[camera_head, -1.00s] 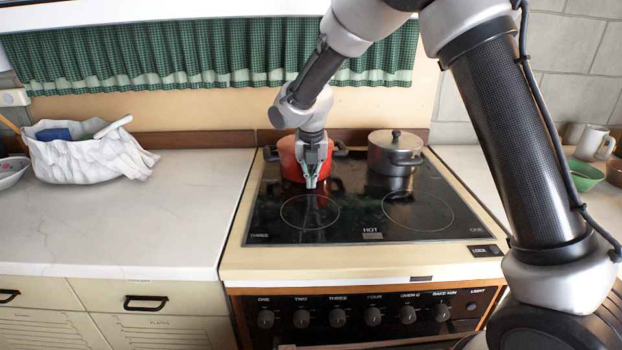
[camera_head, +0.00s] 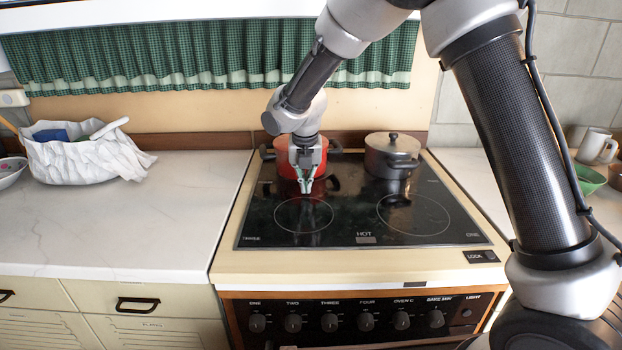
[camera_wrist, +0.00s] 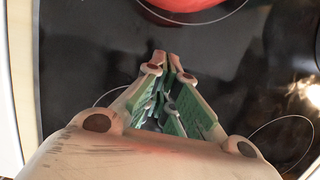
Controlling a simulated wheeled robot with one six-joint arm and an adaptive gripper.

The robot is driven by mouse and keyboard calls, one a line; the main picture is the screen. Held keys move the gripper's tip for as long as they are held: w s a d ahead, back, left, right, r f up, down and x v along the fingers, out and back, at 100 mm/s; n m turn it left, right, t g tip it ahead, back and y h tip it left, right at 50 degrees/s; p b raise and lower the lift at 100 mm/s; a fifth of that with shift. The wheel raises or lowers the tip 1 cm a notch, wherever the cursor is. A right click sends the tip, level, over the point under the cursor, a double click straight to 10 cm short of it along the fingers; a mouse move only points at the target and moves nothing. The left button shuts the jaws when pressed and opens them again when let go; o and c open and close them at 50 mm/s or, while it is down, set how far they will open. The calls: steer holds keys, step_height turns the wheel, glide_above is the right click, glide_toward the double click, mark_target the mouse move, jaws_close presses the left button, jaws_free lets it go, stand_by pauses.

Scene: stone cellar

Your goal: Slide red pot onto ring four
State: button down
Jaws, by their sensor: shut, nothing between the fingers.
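The red pot (camera_head: 285,163) with dark side handles stands upright on the back left of the black glass cooktop (camera_head: 345,225). Part of its front is hidden behind my gripper. Its edge also shows at the top of the wrist view (camera_wrist: 185,5). My gripper (camera_head: 306,190) is shut and empty, pointing down in front of the pot. In the wrist view its closed fingertips (camera_wrist: 168,58) are apart from the pot, with bare glass between. The front left ring (camera_head: 304,215) is empty, with THREE printed near it. I cannot read a FOUR label on the glass.
A lidded grey metal pot (camera_head: 391,157) stands on the back right of the cooktop. The front right ring (camera_head: 414,215), with ONE near it, is empty. A white bag (camera_head: 85,160) sits on the left counter. A white mug (camera_head: 596,146) and green bowl (camera_head: 588,178) are at the right.

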steer(key=v, duration=0.9)
steer(key=s+d+r+m, duration=0.3)
steer(key=s+d+m, duration=0.7)
steer(key=d+m, duration=0.1)
steer(key=s+d+r+m+t, duration=0.1)
steer(key=s+d+r+m, duration=0.1)
steer(key=s+d+m, duration=0.8)
steer(key=s+d+r+m, duration=0.3)
steer(key=s+d+m, duration=0.7)
steer(key=d+m, duration=0.2)
steer(key=m, duration=0.2)
steer(key=shift+s+d+r+m+t, duration=0.25)
steer(key=shift+d+r+m+t, duration=0.05)
steer(key=shift+d+r, duration=0.1)
steer(key=c, duration=2.2)
jaws_free()
